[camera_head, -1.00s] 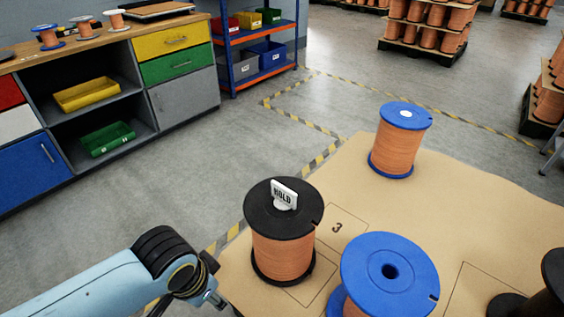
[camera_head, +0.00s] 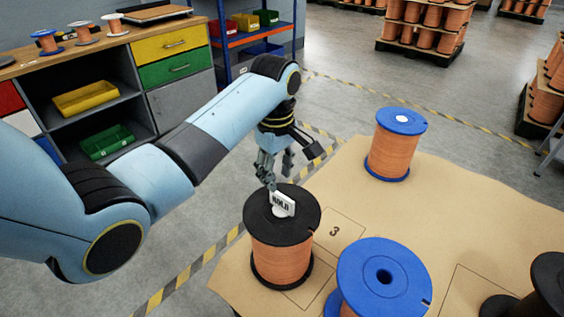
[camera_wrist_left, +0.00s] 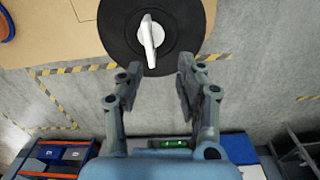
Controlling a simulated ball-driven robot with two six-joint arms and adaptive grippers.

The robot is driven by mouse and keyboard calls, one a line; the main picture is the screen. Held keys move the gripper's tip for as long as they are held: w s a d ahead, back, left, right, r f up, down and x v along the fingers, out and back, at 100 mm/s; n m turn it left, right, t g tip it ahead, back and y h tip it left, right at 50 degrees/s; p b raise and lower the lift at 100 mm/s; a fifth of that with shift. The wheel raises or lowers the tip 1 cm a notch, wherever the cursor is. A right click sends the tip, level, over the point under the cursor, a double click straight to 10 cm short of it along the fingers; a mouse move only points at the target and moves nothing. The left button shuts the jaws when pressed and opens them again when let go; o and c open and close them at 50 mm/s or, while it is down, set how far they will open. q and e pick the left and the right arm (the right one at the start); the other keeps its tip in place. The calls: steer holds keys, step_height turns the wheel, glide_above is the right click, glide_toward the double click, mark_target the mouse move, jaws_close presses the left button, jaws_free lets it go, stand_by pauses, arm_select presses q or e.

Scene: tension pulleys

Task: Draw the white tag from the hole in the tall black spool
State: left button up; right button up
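The white tag (camera_head: 283,204) stands upright in the centre hole of the tall black spool (camera_head: 262,224), which is wound with copper wire. Seen from above in the left wrist view, the tag (camera_wrist_left: 151,40) is a thin white plate across the black flange (camera_wrist_left: 187,22). My left gripper (camera_head: 277,172) is just behind and above the spool's far rim. In the left wrist view its two fingers (camera_wrist_left: 156,80) are spread apart with nothing between them, and the tag lies beyond the fingertips. My right gripper is in neither view.
A blue-flanged spool (camera_head: 398,145) stands at the back of the cardboard-coloured top (camera_head: 345,185). Another blue spool (camera_head: 385,275) is close to the right of the black one, and a black spool (camera_head: 548,275) is at the right edge. A workbench (camera_head: 128,55) stands at left.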

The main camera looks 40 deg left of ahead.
mark_target(282, 195)
arm_select(q)
steer(key=shift+w+a+r+n, duration=0.1)
steer(key=shift+w+r+n, duration=0.05)
steer(key=shift+w+n, duration=0.35)
steer(key=shift+w+r+n, duration=0.15)
steer(key=shift+w+n, duration=0.15)
steer(key=shift+w, duration=0.25)
step_height(282, 195, down, 11)
steer(key=b, duration=0.3)
steer(key=shift+r, duration=0.2)
steer(key=shift+c, duration=0.4)
jaws_close()
